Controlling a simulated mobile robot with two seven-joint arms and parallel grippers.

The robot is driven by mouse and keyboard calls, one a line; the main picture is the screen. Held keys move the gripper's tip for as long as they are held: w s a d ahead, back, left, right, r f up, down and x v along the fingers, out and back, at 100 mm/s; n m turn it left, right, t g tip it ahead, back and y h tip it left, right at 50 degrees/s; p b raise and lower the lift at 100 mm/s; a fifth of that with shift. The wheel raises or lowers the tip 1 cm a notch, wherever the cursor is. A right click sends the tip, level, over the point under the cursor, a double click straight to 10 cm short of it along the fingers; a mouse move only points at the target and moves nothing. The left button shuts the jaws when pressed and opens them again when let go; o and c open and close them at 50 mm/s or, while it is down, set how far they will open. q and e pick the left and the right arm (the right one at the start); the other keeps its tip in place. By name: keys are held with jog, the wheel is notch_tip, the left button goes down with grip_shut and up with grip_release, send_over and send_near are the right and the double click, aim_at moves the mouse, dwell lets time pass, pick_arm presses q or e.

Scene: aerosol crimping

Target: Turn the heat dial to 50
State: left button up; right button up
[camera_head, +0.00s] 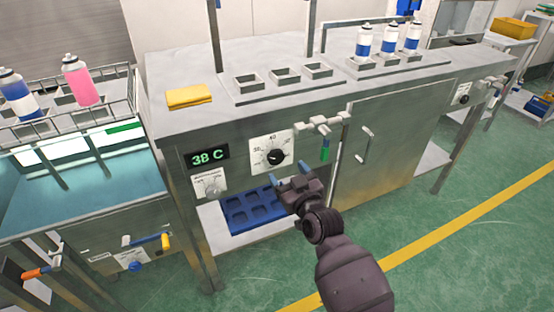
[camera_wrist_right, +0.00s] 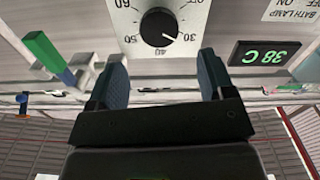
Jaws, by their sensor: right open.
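The heat dial (camera_head: 276,157) is a black round knob on a white scale plate on the steel bench's front. It also shows in the right wrist view (camera_wrist_right: 158,27), upside down, its white mark between 30 and 40. The green display (camera_head: 207,157) beside it reads 38 C; it shows in the wrist view too (camera_wrist_right: 264,53). My right gripper (camera_head: 291,172) is open and empty, just in front of and below the dial in the head view. In the wrist view its blue fingertips (camera_wrist_right: 160,66) are spread either side of the dial, apart from it. My left gripper is not in view.
A tap with a green handle (camera_head: 325,150) sits right of the dial. A smaller lamp switch plate (camera_head: 210,185) is below the display. A blue tray (camera_head: 250,208) lies on the lower shelf. A water bath (camera_head: 90,190) stands at the left. Green floor is clear in front.

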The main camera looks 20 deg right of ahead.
aim_at(277, 157)
jog(key=w+b, duration=0.1)
jog(key=w, duration=0.4)
jog(key=shift+w+f, duration=0.15)
jog(key=shift+w, duration=0.35)
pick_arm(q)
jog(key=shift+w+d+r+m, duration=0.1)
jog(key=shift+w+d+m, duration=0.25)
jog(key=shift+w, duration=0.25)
pick_arm(e)
jog(key=shift+w, duration=0.45)
jog(key=shift+c, duration=0.2)
jog(key=shift+a, duration=0.1)
jog(key=c, duration=0.9)
jog(key=shift+r, duration=0.2)
